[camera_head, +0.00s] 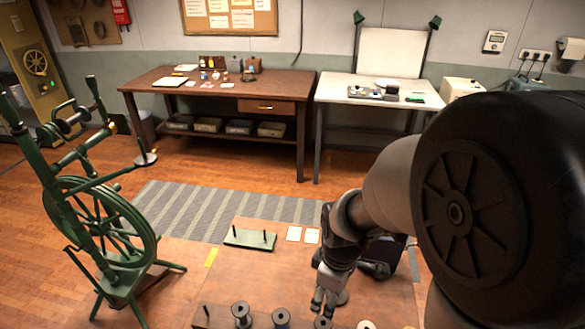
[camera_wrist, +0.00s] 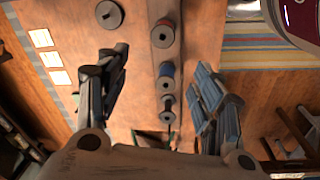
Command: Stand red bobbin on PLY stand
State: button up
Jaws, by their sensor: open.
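My gripper (camera_head: 324,303) is open and empty, pointing down above the near table. In the wrist view its two fingers (camera_wrist: 163,60) stand wide apart on either side of the bobbin row, and I cannot tell its height. The bobbin that looks red (camera_wrist: 163,34) is upright in the row; in the head view it appears just below the fingertips (camera_head: 323,323), partly cut off. A blue-looking bobbin (camera_wrist: 165,75) and a grey bobbin (camera_wrist: 166,104) are beside it.
The bobbins stand on a dark rack with a bare peg (camera_head: 206,311) at its left. Pale cards (camera_head: 294,234) lie right of the green stand. A green spinning wheel (camera_head: 100,235) stands left. The tabletop between stand and rack is clear.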

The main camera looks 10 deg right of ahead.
aim_at(324, 321)
jog(key=f+n+b, duration=0.1)
jog(key=f+b, duration=0.1)
jog(key=f, duration=0.3)
jog(key=f+n+b, duration=0.1)
jog(key=f+b, duration=0.1)
jog(key=f, duration=0.3)
jog(key=w+f+n+g+b, duration=0.1)
jog(key=f+b, duration=0.1)
jog(key=f, duration=0.4)
jog(key=shift+f, duration=0.1)
jog(key=shift+c, duration=0.6)
jog(key=c, duration=0.6)
